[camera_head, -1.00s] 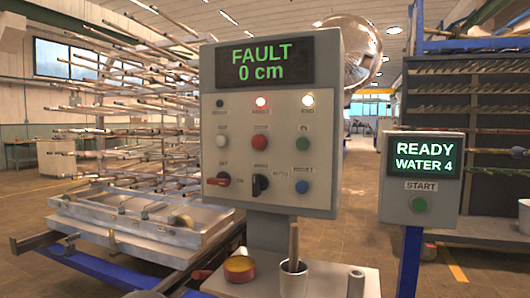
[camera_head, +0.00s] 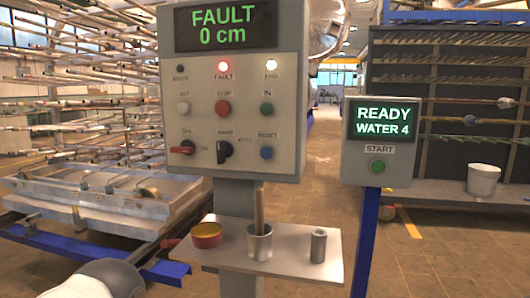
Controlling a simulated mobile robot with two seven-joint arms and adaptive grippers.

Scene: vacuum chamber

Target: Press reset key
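The blue reset key (camera_head: 266,153) is a round button under a RESET label, at the lower right of the grey control panel (camera_head: 290,90). The panel's display (camera_head: 225,27) reads "FAULT 0 cm". The red lamp (camera_head: 223,66) over FAULT and the white lamp (camera_head: 271,65) over END are lit; the READY lamp (camera_head: 182,68) is dark. A rounded pale part of my arm shows at the bottom left, well below and left of the panel. Neither gripper's fingers can be seen.
A smaller box (camera_head: 398,160) reading "READY WATER 4" with a green START button (camera_head: 377,166) stands right.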

